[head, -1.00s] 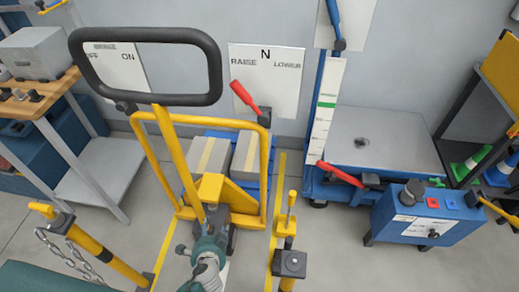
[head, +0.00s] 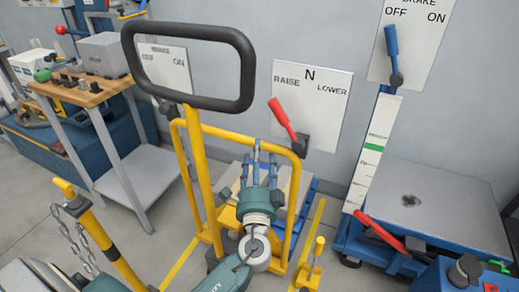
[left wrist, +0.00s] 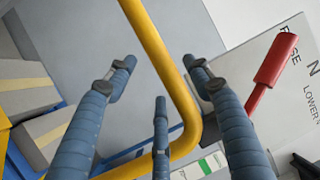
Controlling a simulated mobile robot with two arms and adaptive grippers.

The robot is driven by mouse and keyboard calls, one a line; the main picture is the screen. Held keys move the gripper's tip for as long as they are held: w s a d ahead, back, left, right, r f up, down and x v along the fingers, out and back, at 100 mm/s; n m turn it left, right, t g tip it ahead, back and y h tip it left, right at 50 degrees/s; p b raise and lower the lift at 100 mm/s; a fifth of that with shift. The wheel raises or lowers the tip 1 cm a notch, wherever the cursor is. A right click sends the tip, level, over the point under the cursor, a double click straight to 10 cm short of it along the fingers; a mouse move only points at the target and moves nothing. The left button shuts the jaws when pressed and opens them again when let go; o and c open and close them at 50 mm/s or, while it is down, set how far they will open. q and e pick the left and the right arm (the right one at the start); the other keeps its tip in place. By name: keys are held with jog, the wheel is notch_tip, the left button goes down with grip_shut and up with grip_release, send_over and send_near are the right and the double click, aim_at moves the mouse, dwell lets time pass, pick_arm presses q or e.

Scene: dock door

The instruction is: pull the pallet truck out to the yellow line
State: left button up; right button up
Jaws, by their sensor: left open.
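The pallet truck has a yellow frame (head: 186,175) and a black loop handle (head: 247,72), standing upright before the wall in the head view. A red lever (head: 283,115) sits by a RAISE, N, LOWER sign, and shows at right in the left wrist view (left wrist: 274,62). My left gripper (head: 259,158) is open and empty, low in front of the frame, below the handle. In the left wrist view its spread fingers (left wrist: 160,72) face a bent yellow bar (left wrist: 158,45); contact cannot be told. Yellow floor lines (head: 181,262) run beside the truck. My right gripper is not in view.
Taped boxes (left wrist: 50,125) stand behind the frame. A yellow-black post (head: 105,240) with a chain is at left, near a wooden-topped bench (head: 85,90). A short yellow post (head: 312,262) and a blue lift table (head: 430,200) are at right.

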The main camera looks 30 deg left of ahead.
pick_arm(q)
jog(key=x, duration=0.2)
jog(key=shift+w+a, duration=0.1)
jog(key=shift+w, duration=0.15)
grip_shut()
jog(key=shift+s+f, duration=0.1)
jog(key=shift+f, duration=0.05)
